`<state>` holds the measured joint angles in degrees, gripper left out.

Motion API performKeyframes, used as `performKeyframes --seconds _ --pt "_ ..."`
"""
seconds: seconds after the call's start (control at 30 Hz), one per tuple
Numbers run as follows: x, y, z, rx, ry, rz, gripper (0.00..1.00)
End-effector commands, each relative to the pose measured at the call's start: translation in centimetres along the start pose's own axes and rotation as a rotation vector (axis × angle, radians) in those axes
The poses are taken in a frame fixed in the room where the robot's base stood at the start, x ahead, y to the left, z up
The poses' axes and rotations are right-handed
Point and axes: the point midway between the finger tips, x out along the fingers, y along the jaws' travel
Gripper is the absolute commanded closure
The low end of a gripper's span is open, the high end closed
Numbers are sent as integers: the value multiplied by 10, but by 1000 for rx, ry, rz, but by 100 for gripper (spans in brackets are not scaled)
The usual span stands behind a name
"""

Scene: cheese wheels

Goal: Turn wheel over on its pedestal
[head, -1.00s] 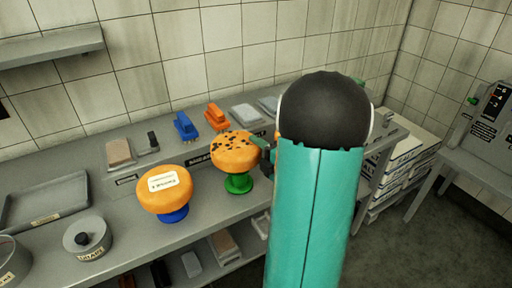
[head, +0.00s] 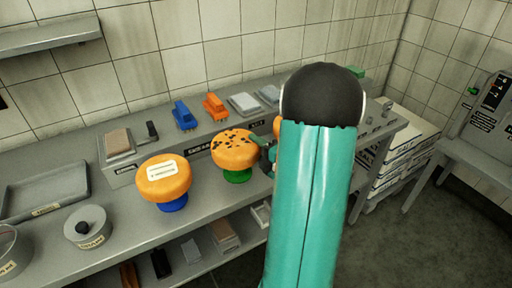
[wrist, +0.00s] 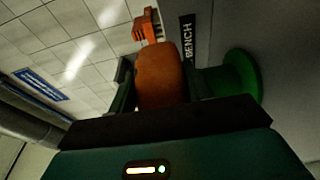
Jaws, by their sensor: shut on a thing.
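The dark-spotted orange cheese wheel (head: 234,147) is over the green pedestal (head: 238,176) on the bench. My gripper (head: 267,151) is at its right side, mostly behind my teal arm. In the wrist view my gripper (wrist: 158,92) is shut on the wheel (wrist: 160,72), with one finger on each flat face. The green pedestal (wrist: 238,78) is beside the right finger there. I cannot tell whether the wheel touches the pedestal. The spotted face points up, and the underside is hidden in the head view.
A second orange wheel (head: 164,176), with a white label on top, sits on a blue pedestal (head: 173,204) to the left. Blue (head: 185,117) and orange (head: 215,107) brushes lie behind.

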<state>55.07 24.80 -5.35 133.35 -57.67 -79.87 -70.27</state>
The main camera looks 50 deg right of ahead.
Motion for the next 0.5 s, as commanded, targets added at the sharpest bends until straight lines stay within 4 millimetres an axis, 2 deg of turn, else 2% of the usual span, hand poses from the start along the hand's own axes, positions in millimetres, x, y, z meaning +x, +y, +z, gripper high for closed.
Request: performKeyframes --seconds 0.5 --pt "0 -3 0 -1 1 5 100"
